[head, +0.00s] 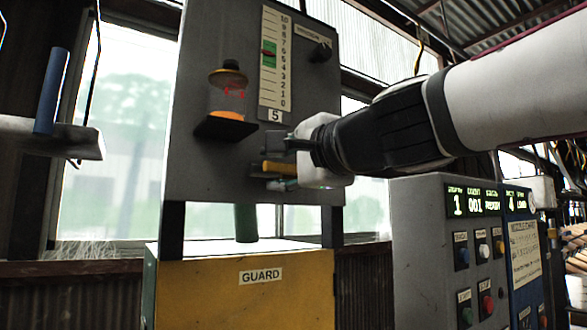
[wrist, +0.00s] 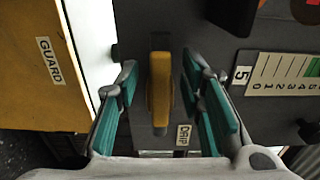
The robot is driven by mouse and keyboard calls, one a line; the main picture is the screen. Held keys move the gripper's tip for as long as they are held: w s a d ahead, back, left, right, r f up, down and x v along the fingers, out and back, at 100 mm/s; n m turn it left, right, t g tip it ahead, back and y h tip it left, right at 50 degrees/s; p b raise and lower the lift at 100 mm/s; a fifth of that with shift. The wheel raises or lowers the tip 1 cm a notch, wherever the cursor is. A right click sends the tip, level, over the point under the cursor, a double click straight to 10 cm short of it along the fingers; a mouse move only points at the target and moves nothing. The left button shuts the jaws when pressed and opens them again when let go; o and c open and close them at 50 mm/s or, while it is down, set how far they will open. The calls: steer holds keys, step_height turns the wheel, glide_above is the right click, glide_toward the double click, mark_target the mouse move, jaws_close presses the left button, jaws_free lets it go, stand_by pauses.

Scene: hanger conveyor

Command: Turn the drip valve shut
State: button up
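The drip valve shows as a yellow lever handle (wrist: 159,90) on the grey panel, beside a label reading DRIP (wrist: 183,136). In the wrist view it stands between the two teal-padded fingers of my gripper (wrist: 160,95), with a gap on each side. My gripper is open and holds nothing. In the head view my gripper (head: 283,162) is at the panel's lower right, around the yellow handle (head: 277,167), which is partly hidden by the fingers.
The grey panel (head: 200,170) carries an oil cup (head: 228,92) on a small shelf, and a scale (head: 275,60) marked 5 below. A yellow GUARD box (head: 240,305) stands underneath. A control cabinet (head: 415,240) with buttons stands at right.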

steer(key=shift+w+a, duration=0.25)
steer(key=shift+w, duration=0.1)
jaws_close()
